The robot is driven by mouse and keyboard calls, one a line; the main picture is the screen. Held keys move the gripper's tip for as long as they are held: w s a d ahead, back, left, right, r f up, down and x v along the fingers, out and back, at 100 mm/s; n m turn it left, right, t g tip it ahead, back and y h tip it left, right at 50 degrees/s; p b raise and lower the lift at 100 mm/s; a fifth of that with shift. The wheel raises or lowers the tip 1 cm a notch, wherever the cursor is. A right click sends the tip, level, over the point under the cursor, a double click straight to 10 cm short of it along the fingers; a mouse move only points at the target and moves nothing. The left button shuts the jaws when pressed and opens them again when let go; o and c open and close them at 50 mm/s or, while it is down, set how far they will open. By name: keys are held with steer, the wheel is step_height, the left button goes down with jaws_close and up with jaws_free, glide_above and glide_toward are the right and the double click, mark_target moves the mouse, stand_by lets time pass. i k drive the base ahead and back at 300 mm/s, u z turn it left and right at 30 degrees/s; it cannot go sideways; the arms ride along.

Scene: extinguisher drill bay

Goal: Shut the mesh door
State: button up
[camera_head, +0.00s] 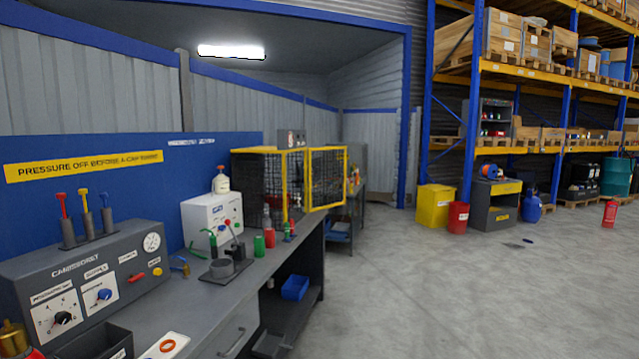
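The mesh door (327,178) has a yellow frame with dark wire mesh. It stands open, swung out to the right of the mesh cage (257,153) on the far part of the workbench. The cage has yellow edges and dark mesh sides. Its front right side shows beside the door, and small bottles partly cover its lower front. The latch and hinges are too small to tell. My gripper is not in view.
The grey workbench (262,272) runs along the left. A red-handled fixture (222,266), a green cylinder (259,246) and a red cylinder (270,238) stand before the cage. A control panel (95,280) is nearer. The concrete floor (430,290) at right is mostly clear.

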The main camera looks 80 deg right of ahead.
mark_target(310, 210)
steer(key=z, duration=2.65)
steer(key=k, duration=1)
steer(key=z, duration=1.05)
steer(key=i, duration=5.2)
steer(key=u, duration=0.2)
steer(key=i, duration=2.25)
steer(key=u, duration=0.95)
steer(key=i, duration=1.05)
steer(key=u, duration=0.95)
